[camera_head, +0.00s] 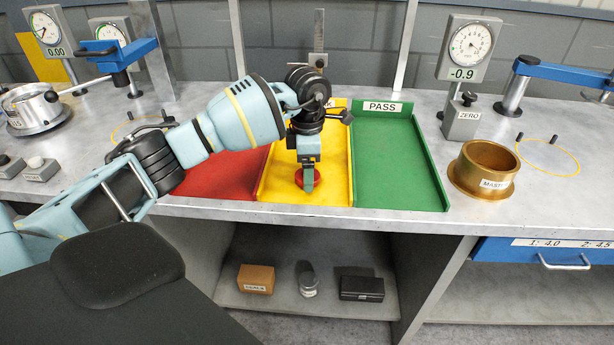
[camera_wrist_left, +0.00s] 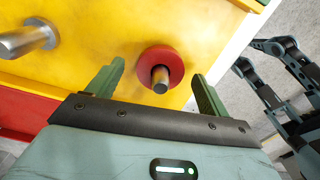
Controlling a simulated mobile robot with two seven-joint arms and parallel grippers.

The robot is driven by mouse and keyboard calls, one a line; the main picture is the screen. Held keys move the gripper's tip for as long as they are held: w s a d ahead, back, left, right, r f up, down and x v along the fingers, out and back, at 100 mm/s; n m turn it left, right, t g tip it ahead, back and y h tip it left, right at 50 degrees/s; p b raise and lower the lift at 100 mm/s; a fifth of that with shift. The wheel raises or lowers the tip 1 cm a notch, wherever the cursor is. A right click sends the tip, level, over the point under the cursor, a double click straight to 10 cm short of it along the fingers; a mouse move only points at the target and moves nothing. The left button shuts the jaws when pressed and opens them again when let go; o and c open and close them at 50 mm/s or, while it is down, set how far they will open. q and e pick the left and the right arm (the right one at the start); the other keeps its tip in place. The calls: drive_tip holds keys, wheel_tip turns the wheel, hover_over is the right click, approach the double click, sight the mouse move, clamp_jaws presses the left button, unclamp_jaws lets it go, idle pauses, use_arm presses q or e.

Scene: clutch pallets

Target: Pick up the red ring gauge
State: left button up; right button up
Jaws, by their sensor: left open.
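In the head view the ring (camera_head: 299,180) is partly hidden behind my gripper's fingers. My left gripper (camera_head: 308,180) points down over it. In the left wrist view its two green fingers (camera_wrist_left: 157,85) are apart, one on each side of the ring and pin, with a gap on both sides. Whether the fingertips reach the ring's height is hard to tell. My right gripper does not show clearly.
Another metal cylinder (camera_wrist_left: 28,38) stands on the yellow section. A red section lies left and a green PASS section (camera_head: 398,160) right, with low raised edges. A brass MASTER ring (camera_head: 484,170) and a dial gauge (camera_head: 467,45) stand further right.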

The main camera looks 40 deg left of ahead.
use_arm(q)
drive_tip(key=shift+f, duration=0.3)
drive_tip(key=shift+c, duration=0.2)
drive_tip(key=c, duration=1.2)
